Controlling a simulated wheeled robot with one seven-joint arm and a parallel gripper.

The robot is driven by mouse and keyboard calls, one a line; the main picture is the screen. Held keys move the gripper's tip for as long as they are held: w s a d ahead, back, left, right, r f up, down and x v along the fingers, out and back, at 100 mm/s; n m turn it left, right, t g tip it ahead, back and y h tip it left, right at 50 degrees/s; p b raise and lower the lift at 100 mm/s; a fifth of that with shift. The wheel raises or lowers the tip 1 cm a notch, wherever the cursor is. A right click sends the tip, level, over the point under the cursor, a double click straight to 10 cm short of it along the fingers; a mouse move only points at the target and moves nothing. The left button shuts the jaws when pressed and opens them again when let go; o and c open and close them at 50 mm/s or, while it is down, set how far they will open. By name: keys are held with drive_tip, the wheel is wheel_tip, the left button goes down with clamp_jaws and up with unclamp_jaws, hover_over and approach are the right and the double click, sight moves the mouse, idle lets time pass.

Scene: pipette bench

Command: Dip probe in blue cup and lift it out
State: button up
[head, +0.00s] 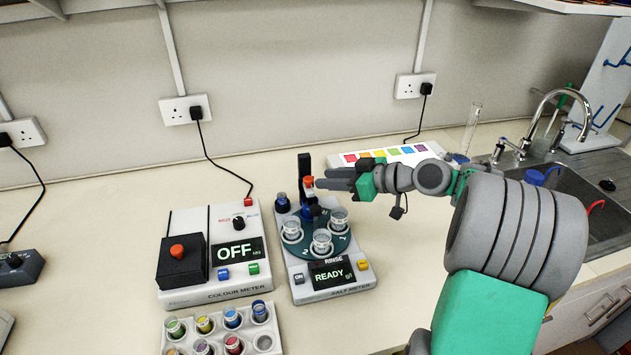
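The salt meter (340,288) stands mid-bench, its display reading "RINSE" and "READY". Its dark teal round plate (305,252) carries several clear cups, one in front (322,242). A black post (304,166) rises behind the plate. A small orange-topped part (308,182), which looks like the probe, is beside the post. Below it is a dark blue shape (309,211), perhaps the blue cup; its form is partly hidden. My gripper (319,184) reaches in from the right with its fingertips at the orange-topped part. I cannot tell whether the fingers grip it.
The colour meter (188,290), reading "OFF", stands to the left. A white rack (205,349) of coloured vials is in front. A colour-swatch strip (380,156) lies behind my arm. The sink is at right.

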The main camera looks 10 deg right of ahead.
sight(310, 179)
drive_tip(key=x, duration=0.4)
drive_tip(key=shift+w+a+f+p, duration=0.15)
drive_tip(key=shift+w+a+p, duration=0.05)
drive_tip(key=shift+a+p, duration=0.1)
drive_tip(key=shift+d, duration=0.1)
drive_tip(key=shift+c, duration=0.4)
clamp_jaws()
idle(0.6)
